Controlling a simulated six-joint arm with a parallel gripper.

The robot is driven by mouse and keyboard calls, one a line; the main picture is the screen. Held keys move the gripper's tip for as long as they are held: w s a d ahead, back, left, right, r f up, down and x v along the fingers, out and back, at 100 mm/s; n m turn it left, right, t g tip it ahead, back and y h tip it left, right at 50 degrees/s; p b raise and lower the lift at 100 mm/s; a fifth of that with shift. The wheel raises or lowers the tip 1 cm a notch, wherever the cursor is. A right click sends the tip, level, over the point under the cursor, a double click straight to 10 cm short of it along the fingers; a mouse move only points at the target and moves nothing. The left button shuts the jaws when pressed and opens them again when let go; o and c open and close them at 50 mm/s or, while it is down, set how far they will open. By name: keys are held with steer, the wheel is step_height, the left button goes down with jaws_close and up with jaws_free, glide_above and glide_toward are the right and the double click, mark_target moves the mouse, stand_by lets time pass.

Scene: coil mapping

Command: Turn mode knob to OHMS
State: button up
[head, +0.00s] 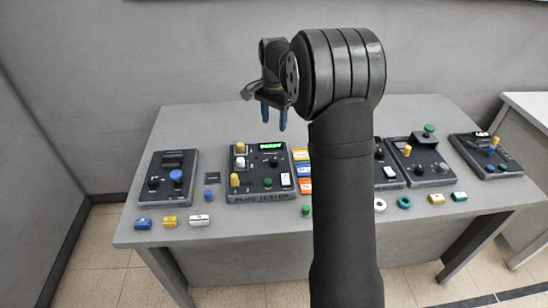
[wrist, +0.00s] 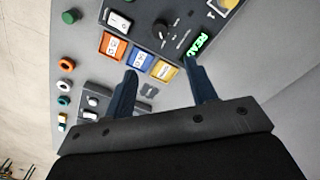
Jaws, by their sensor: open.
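The dark tester panel (head: 260,195) with a lit green READY display (head: 271,146) stands on the table, left of my arm. A black rotary knob (head: 274,162) sits on its face; in the wrist view the black knob (wrist: 160,28) has printed marks around it, too small to read. I cannot tell for sure that it is the mode knob, or its setting. My gripper (head: 274,118) is open and empty, above the back of this panel with its blue fingers pointing down. In the wrist view my gripper's fingers (wrist: 161,74) are apart, with nothing between them.
The tester panel also carries yellow knobs (head: 235,180), a green knob (head: 268,181) and a white rocker switch (head: 286,180). Coloured blocks (head: 303,170) lie beside it. Another panel (head: 160,195) stands left, and several stand right. Small loose parts line the front edge.

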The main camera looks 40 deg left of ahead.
mark_target(274, 159)
step_height(274, 159, down, 16)
stand_by(0.4)
steer(key=c, duration=1)
